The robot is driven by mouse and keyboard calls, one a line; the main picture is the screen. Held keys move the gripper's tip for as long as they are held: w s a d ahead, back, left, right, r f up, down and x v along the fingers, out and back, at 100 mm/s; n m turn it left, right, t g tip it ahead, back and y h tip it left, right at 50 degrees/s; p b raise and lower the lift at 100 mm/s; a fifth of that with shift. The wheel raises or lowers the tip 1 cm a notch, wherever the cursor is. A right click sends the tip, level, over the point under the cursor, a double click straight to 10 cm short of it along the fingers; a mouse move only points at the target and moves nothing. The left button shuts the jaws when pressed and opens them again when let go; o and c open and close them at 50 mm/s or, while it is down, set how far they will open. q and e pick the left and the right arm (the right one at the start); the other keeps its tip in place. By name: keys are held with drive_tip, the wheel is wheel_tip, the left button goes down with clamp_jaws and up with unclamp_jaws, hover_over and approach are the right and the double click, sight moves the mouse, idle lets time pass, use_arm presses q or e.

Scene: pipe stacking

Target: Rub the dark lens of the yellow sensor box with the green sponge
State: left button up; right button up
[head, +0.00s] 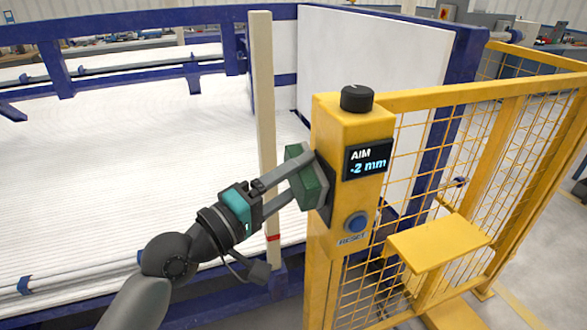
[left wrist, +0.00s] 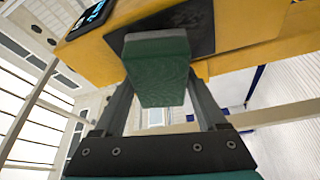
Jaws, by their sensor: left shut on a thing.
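The yellow sensor box (head: 338,118) stands on top of a yellow post, with a black knob, a display reading "AIM -2 mm" and a blue RESET button. Its dark lens (head: 325,196) is on the left side, partly hidden by the sponge; it also shows in the left wrist view (left wrist: 235,22). My left gripper (head: 296,186) is shut on the green sponge (head: 308,186), which shows between the fingers in the left wrist view (left wrist: 158,75). The sponge's pale far side is at the dark lens and appears to touch it. My right gripper is not in view.
A yellow mesh fence (head: 420,150) runs right from the box, with a small yellow shelf (head: 438,242) below. A pale upright post (head: 263,110) stands just left of the sponge. A blue-framed bed of white pipes (head: 110,180) fills the left.

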sight(303, 195)
use_arm(q)
drive_tip(key=shift+s+d+r+p, duration=0.1)
drive_tip(key=shift+s+d+p, duration=0.1)
drive_tip(key=shift+s+p, duration=0.35)
drive_tip(key=shift+s+d+f+p, duration=0.1)
drive_tip(key=shift+s+d+p, duration=0.15)
drive_tip(key=shift+s, duration=0.45)
drive_tip(key=shift+s+d+r+p, duration=0.1)
drive_tip(key=shift+s+d+p, duration=0.1)
drive_tip(key=shift+s+p, duration=0.35)
drive_tip(key=shift+s+d+p, duration=0.15)
drive_tip(key=shift+s+p, duration=0.05)
drive_tip(key=shift+s, duration=0.35)
drive_tip(key=shift+s+d+p, duration=0.15)
drive_tip(key=shift+s+p, duration=0.05)
drive_tip(key=shift+s, duration=0.35)
drive_tip(key=shift+s+a+f+b, duration=0.1)
drive_tip(key=shift+s+a+b, duration=0.2)
drive_tip(key=shift+a, duration=0.5)
drive_tip(key=shift+s+a+f+b, duration=0.1)
drive_tip(key=shift+s+a+b, duration=0.2)
drive_tip(key=shift+a, duration=0.55)
drive_tip(key=shift+s+a+b, duration=0.15)
drive_tip(key=shift+a+b, duration=0.25)
drive_tip(key=shift+a, duration=0.4)
drive_tip(key=shift+s+a+r, duration=0.15)
drive_tip(key=shift+a, duration=0.3)
